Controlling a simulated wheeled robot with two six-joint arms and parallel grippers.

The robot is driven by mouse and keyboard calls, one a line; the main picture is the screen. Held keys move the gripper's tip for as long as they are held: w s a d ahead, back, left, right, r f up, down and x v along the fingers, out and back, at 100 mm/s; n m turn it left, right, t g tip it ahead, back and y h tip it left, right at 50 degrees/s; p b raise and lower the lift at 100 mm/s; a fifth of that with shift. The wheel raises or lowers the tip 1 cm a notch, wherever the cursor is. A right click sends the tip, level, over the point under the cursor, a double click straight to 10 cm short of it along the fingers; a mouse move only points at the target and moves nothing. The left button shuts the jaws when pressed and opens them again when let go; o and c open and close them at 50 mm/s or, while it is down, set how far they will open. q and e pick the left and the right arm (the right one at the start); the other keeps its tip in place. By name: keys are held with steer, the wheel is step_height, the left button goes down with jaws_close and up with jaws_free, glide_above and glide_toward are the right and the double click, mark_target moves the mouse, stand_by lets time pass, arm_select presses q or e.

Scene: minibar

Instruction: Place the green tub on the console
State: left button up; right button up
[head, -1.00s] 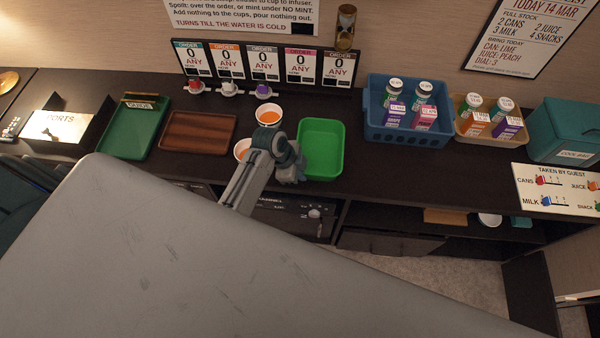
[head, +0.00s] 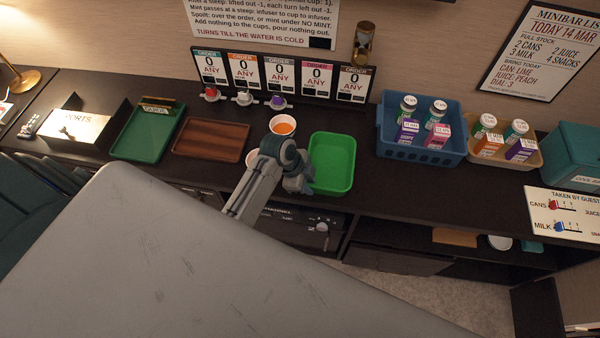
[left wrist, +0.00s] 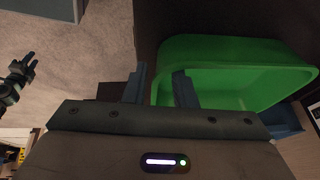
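The green tub (head: 333,163) is on the dark counter, right of two cups. It also fills the upper right of the left wrist view (left wrist: 235,50). My left gripper (head: 300,182) is at the tub's left edge. In the left wrist view my left gripper's fingers (left wrist: 160,88) are apart, one outside the tub's wall and one over it, with a gap between them. Whether they touch the tub cannot be told. A dark claw, seemingly my right gripper (left wrist: 25,70), shows small at the left of that view, away from the tub. Which surface is the console is not clear.
A brown tray (head: 211,140) and dark green tray (head: 147,132) lie left. A blue crate (head: 420,152) with bottles and cartons and a tan bin (head: 497,153) stand right. Open shelves are below.

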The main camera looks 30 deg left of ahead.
arm_select(q)
steer(key=b+v, duration=0.1)
steer(key=v, duration=0.9)
steer(key=shift+a+r, duration=0.1)
